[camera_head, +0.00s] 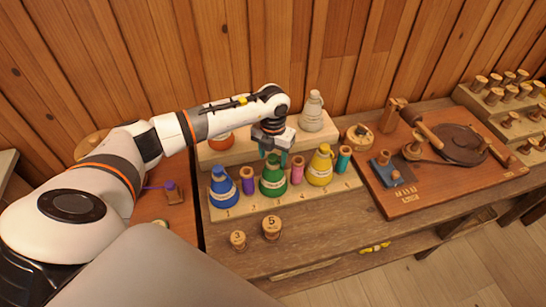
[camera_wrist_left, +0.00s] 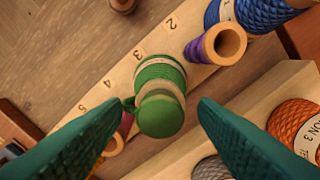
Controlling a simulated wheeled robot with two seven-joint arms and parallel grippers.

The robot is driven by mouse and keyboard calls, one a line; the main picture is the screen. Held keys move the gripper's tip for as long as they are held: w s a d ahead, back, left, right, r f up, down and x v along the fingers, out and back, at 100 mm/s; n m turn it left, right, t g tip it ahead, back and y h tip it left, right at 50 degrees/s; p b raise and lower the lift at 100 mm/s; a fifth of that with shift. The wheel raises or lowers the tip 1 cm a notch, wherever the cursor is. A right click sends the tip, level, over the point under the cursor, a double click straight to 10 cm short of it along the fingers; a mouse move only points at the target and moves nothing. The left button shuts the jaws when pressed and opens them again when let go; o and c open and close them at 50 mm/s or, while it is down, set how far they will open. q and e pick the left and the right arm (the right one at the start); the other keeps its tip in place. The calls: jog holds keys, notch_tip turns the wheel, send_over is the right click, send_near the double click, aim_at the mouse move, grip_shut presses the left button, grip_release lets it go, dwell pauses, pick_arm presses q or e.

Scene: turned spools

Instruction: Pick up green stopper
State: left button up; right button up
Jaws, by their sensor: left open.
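The green stopper (camera_wrist_left: 160,116) is the round cap on the neck of the green thread spool (camera_wrist_left: 160,72), seen from above in the left wrist view. In the head view the green spool (camera_head: 273,183) stands upright in the front row, and its stopper is partly hidden by my gripper. My left gripper (camera_head: 273,154) is over it, pointing down. In the wrist view its dark green fingers are apart on either side of the stopper, with nothing held between them. I cannot tell how far the tips are above it. My right gripper is not in view.
The blue spool (camera_head: 223,187) and yellow spool (camera_head: 320,166) stand in the same numbered rack (camera_head: 248,212). Purple (camera_head: 247,180), pink (camera_head: 297,171) and teal (camera_head: 344,159) bobbins stand between and beside them. An orange spool (camera_wrist_left: 298,124) is on the raised shelf behind. Two corks (camera_head: 272,228) stand in front.

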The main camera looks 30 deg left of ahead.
pick_arm(q)
jog(key=shift+c, duration=0.2)
jog(key=c, duration=1)
